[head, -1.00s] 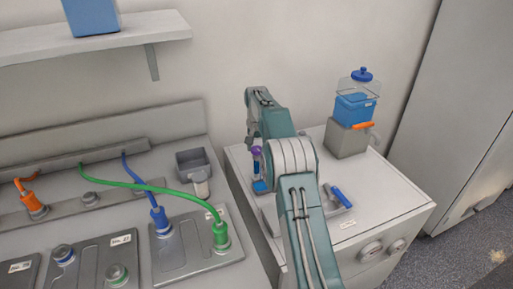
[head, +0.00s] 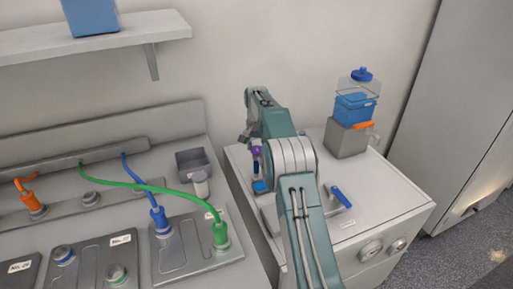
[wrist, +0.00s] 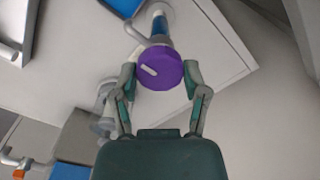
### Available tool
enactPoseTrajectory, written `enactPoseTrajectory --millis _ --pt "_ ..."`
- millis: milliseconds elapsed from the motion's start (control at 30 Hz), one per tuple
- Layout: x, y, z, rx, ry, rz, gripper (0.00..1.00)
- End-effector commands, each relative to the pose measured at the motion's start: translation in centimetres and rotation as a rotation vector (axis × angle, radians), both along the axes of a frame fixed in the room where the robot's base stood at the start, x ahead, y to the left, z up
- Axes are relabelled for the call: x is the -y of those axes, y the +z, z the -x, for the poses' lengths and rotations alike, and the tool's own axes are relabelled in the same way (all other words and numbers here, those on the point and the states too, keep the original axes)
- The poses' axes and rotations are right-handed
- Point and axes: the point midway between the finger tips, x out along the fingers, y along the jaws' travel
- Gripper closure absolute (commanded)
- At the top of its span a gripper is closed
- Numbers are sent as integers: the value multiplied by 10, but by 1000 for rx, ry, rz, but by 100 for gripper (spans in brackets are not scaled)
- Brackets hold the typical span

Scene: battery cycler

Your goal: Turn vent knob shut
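A round purple knob (wrist: 160,68) with a white mark on its face sits at the middle of the wrist view, on top of a blue and clear upright tube (wrist: 160,27). The white mark is slanted. In the head view the purple knob (head: 256,151) is a small patch, partly hidden behind my arm. My gripper (wrist: 159,73) is open, with one finger on each side of the knob. The fingertips are close to its rim; I cannot tell whether they touch it. In the head view most of my gripper is hidden by the arm.
A blue handle (head: 341,196) lies right of my arm on the white cabinet (head: 395,202). A grey unit with a blue container (head: 355,108) and an orange lever (head: 364,125) stands at the back. The cycler bench with green, blue and orange cables is left.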

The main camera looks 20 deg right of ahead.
Motion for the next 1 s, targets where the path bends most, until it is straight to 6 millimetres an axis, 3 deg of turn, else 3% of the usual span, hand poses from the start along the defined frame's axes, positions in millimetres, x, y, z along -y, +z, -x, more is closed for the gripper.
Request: enactPoseTrajectory --millis 33,67,533,833,1000 --pt "-2 -4 1 -7 1 -3 20" --pt "-1 -4 1 -6 1 -3 8" --pt "0 4 0 1 1 0 8" --pt "-1 53 -1 3 1 0 8" --pt "-1 69 -1 -1 1 0 8"
